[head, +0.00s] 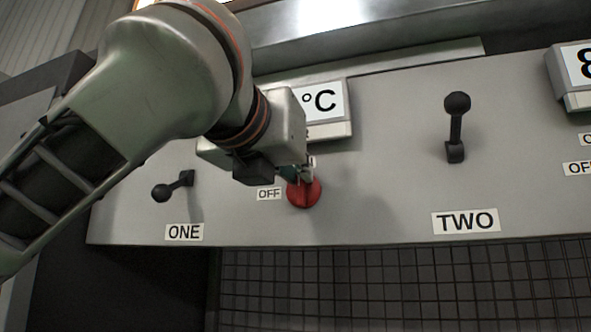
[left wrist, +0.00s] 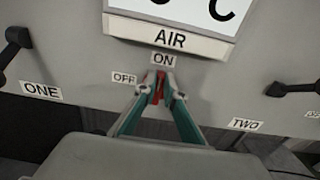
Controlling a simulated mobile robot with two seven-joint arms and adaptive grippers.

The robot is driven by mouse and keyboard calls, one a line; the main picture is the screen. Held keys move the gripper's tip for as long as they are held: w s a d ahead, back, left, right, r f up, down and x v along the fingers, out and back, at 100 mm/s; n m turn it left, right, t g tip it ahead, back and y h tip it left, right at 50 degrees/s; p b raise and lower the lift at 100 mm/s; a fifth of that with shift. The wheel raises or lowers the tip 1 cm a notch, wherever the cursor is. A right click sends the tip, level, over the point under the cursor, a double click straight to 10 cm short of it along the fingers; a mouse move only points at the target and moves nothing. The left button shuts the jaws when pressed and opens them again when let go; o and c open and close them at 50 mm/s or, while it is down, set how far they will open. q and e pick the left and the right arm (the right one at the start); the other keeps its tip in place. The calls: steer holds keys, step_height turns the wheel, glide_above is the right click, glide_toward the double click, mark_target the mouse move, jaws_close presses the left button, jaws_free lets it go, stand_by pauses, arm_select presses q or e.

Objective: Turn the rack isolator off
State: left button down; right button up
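A red rotary knob (head: 304,193) sits on the grey panel below the °C display, with an OFF label to its left. In the left wrist view its red grip (left wrist: 160,88) stands roughly upright, pointing towards the ON label (left wrist: 163,59); the OFF label (left wrist: 124,78) is to the left. The sign above reads AIR. My left gripper (head: 303,173) is at the knob, and its fingers (left wrist: 162,97) lie close on both sides of the red grip, seemingly closed on it. The fingers partly hide the knob. No label naming a rack isolator is readable. My right gripper is not in view.
Black lever ONE (head: 172,187) is left of the knob, pointing left. Black lever TWO (head: 456,125) is to the right, pointing up. Another display (head: 580,75) with partly cut-off labels is at the right edge. Dark mesh (head: 400,285) lies below the panel (head: 385,190).

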mark_target(289, 191)
arm_select(q)
steer(key=shift+n, duration=0.3)
steer(key=n, duration=0.4)
steer(key=a+f+n+b, duration=0.1)
steer(key=n, duration=0.3)
steer(key=a+n+b, duration=0.1)
steer(key=n, duration=0.3)
steer(key=shift+w+f+n, duration=0.15)
steer(key=shift+w+n, duration=0.15)
steer(key=n, duration=0.4)
steer(key=shift+f+n+b, duration=0.3)
steer(key=shift+f+b, duration=0.05)
steer(key=shift+f, duration=0.05)
stand_by(0.3)
steer(key=c, duration=2.1)
jaws_free()
steer(key=shift+c, duration=0.2)
